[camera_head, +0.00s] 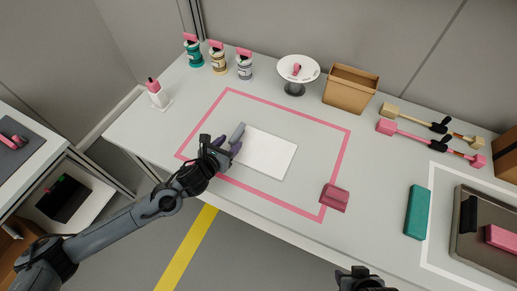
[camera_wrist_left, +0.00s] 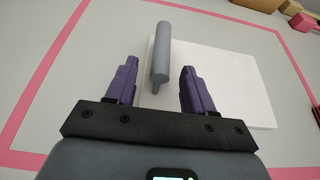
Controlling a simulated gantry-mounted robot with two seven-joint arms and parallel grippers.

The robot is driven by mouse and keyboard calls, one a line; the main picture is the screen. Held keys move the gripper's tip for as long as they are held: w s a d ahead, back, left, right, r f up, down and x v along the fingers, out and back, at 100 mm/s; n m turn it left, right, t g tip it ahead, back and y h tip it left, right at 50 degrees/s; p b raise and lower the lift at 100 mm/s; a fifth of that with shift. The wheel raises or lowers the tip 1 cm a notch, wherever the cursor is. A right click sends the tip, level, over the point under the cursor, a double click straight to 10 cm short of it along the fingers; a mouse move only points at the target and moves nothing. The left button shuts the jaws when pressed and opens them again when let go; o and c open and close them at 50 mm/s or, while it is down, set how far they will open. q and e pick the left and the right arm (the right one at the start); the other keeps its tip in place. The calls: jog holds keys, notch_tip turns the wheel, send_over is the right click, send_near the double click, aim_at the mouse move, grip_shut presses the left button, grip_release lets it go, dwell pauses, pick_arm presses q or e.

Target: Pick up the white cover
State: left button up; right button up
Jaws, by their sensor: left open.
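The white cover (camera_head: 267,155) looks like a flat white rectangle lying on the table inside the pink taped frame. It also shows in the left wrist view (camera_wrist_left: 230,80). A grey cylinder (camera_wrist_left: 162,52) with a thin end lies at its left edge; I cannot tell if it rests on the cover. My left gripper (camera_head: 229,146) is open at the cover's left edge, its purple fingers apart with the cylinder's thin end between them in the wrist view. Contact is unclear. My right gripper (camera_head: 360,272) shows only partly at the bottom edge.
A pink block (camera_head: 335,198) sits on the frame's lower right corner. A teal block (camera_head: 417,212) and a dark tray (camera_head: 470,255) are at right.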

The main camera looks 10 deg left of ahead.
aim_at(236, 137)
pick_arm(q)
jog(key=shift+w+f, duration=0.25)
jog(key=shift+w, duration=0.15)
jog(key=shift+b+x, duration=0.75)
jog(key=shift+x, duration=1.5)
jog(key=shift+s+d, duration=0.1)
jog(key=shift+c, duration=0.2)
grip_shut()
